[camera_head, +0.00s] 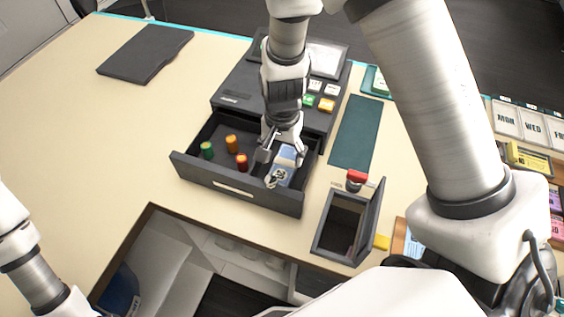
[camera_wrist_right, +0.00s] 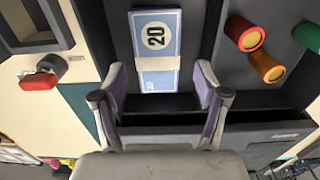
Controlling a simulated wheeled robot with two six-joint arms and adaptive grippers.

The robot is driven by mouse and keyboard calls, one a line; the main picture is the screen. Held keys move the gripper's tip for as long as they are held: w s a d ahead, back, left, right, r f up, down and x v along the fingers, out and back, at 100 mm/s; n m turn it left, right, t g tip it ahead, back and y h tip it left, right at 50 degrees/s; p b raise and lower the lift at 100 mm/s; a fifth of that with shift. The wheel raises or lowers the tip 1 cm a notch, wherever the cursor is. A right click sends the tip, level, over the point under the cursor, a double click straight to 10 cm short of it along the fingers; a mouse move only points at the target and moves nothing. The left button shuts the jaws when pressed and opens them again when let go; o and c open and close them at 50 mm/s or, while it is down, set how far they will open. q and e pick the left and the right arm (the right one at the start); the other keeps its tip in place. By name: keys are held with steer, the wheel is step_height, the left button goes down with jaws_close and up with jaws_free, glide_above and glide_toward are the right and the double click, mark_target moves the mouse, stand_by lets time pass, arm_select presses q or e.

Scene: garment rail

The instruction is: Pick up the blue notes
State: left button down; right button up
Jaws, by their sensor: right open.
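The blue notes (camera_head: 284,166) are a bundle with a white band, lying in the right-hand compartment of the open cash drawer (camera_head: 237,190). In the right wrist view the bundle (camera_wrist_right: 155,40) shows the number 20. My right gripper (camera_head: 279,163) is at the drawer, over the notes, and partly covers them in the head view. In the wrist view its two fingers (camera_wrist_right: 160,80) are spread wide on either side of the bundle's near end, with nothing held between them. My left arm shows at the lower left of the head view, but its gripper is out of view.
Drawer walls and a divider lie close to the fingers.

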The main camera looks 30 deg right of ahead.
mark_target(282, 169)
steer(key=f, duration=0.4)
steer(key=shift+s+a+f, duration=0.1)
steer(key=shift+s+f, duration=0.1)
steer(key=shift+s, duration=0.15)
steer(key=shift+w+f, duration=0.1)
steer(key=shift+f, duration=0.15)
steer(key=c, duration=0.9)
step_height(282, 169, up, 15)
steer(key=p, duration=0.5)
